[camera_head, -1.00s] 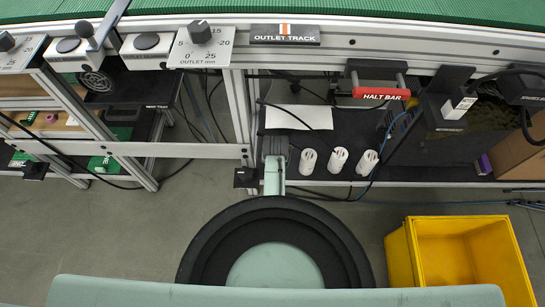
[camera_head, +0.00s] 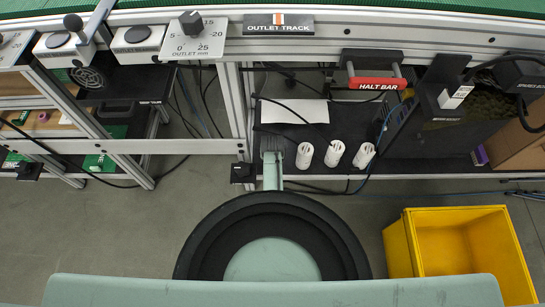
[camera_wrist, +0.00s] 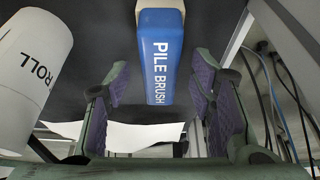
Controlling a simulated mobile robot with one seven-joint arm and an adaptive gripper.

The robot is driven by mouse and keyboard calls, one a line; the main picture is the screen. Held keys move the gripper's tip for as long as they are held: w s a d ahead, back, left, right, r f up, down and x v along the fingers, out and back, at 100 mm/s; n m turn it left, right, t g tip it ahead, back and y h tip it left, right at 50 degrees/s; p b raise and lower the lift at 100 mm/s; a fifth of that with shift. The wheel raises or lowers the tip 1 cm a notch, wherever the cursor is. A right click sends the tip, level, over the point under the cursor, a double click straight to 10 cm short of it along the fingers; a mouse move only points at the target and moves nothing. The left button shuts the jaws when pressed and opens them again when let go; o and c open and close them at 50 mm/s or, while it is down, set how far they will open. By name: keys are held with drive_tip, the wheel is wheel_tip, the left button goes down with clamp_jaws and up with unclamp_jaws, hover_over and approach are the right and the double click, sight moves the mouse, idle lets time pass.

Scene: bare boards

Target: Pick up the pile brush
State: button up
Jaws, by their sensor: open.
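The pile brush (camera_wrist: 160,55) shows in the wrist view as a blue block with white lettering "PILE BRUSH" and a pale upper end. It runs down the middle of the picture, in line with the gap between the fingers of my gripper (camera_wrist: 158,112). The two green fingers with dark purple pads stand apart on either side, with a gap to the brush on each side. I cannot tell how far the brush is beyond the fingertips. In the head view I cannot make out the brush or the fingers; only a pale green part of my arm shows at the shelf edge.
A white roll (camera_wrist: 32,70) stands left of the brush, and white paper (camera_wrist: 128,137) lies below. Cables (camera_wrist: 280,95) and a metal post are on the right. In the head view, several white cylinders (camera_head: 334,153) stand on the dark shelf, and a yellow bin (camera_head: 398,251) is on the floor.

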drive_tip(key=shift+f, duration=0.25)
idle(0.3)
drive_tip(key=shift+c, duration=0.4)
clamp_jaws()
idle(0.3)
wheel_tip(320, 180, up, 11)
drive_tip(key=shift+f+p, duration=0.2)
drive_tip(key=shift+p, duration=0.25)
